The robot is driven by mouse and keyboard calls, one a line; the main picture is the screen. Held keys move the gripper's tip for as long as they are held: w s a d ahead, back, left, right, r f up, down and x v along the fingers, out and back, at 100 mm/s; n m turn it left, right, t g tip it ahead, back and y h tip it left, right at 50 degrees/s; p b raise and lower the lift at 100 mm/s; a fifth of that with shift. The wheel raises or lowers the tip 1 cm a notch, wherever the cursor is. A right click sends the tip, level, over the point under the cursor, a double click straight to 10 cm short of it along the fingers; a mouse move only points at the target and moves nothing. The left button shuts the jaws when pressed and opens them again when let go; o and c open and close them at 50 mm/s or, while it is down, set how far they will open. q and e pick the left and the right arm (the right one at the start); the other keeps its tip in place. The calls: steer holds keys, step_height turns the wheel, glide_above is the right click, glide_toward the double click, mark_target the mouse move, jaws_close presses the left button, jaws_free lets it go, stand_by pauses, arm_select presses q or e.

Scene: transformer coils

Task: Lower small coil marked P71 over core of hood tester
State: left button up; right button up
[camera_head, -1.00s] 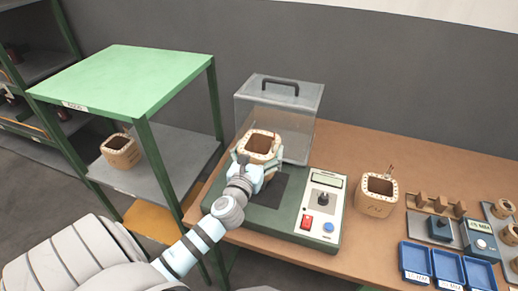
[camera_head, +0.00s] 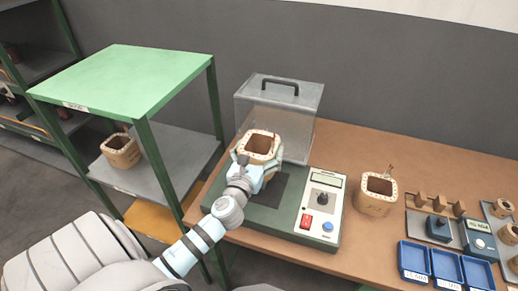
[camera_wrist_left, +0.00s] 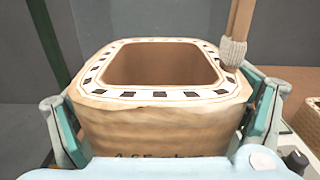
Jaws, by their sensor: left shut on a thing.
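A tan coil (camera_head: 259,145) with a square opening and a dotted rim is upright in my left gripper (camera_head: 259,161), over the rear part of the green hood tester (camera_head: 262,214). In the left wrist view, the coil (camera_wrist_left: 160,120) sits between the two teal fingers of the gripper (camera_wrist_left: 162,108), which press on its sides. A lead stands at its right rim corner. Writing on its front is cut off, so I cannot read the mark. The tester's core is hidden behind the coil and gripper. My right gripper is out of view.
The tester's clear hood (camera_head: 285,105) stands right behind the coil. A control panel (camera_head: 321,205) is on the tester's right. Another coil (camera_head: 376,194) stands on the bench, and one (camera_head: 121,150) on the shelf at left. Blue trays (camera_head: 446,268) lie at right.

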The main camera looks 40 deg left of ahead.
arm_select(q)
steer(key=shift+f+b, duration=1.4)
steer(key=shift+f, duration=0.3)
steer(key=shift+f, duration=0.2)
steer(key=shift+f+b, duration=1.35)
steer(key=shift+f, duration=0.2)
steer(key=shift+f, duration=0.1)
